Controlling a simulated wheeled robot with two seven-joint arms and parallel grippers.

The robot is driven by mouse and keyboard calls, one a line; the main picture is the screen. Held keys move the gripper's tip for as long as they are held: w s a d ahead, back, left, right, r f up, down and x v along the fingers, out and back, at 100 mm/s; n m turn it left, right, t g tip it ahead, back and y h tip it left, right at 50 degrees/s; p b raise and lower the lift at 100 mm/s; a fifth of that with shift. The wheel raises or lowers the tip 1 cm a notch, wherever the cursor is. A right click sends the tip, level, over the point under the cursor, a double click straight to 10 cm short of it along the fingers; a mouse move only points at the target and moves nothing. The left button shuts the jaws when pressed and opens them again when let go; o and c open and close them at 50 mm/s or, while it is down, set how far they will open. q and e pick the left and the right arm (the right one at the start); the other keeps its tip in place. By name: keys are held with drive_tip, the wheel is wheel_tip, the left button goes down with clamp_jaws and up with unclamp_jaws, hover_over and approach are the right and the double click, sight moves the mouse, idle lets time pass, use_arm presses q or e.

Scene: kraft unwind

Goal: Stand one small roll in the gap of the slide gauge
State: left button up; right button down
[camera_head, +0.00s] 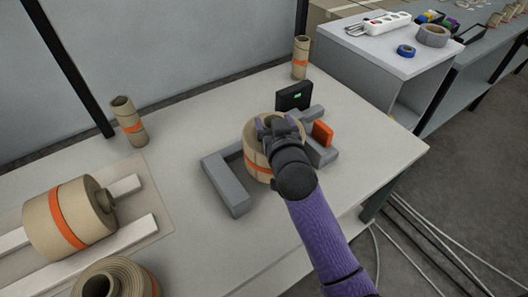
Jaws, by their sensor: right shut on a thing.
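My right gripper (276,124) is shut on a small kraft roll (257,165) with an orange band. The roll looks upright, between the grey jaws of the slide gauge (228,186). The gauge has a long grey jaw on the left, grey parts and an orange block (322,133) on the right, and a black display (293,96) with green digits behind. My gripper and wrist hide the roll's right side and part of the gauge. I cannot tell whether the roll touches the table or the jaws. My left gripper is out of view.
A large kraft roll (55,220) lies on pale rails at the left, and another roll (115,281) is at the bottom left. Slim tubes stand at the back left (128,121) and back (300,58). The table (380,150) is clear at right.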

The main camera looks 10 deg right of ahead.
wheel_tip(320, 180, down, 4)
drive_tip(key=shift+a+f+b, duration=0.1)
drive_tip(key=shift+b, duration=0.8)
unclamp_jaws()
drive_tip(key=s+r+p, duration=0.2)
drive_tip(key=s, duration=1)
drive_tip(key=shift+a+p, duration=0.3)
drive_tip(key=shift+p, duration=0.05)
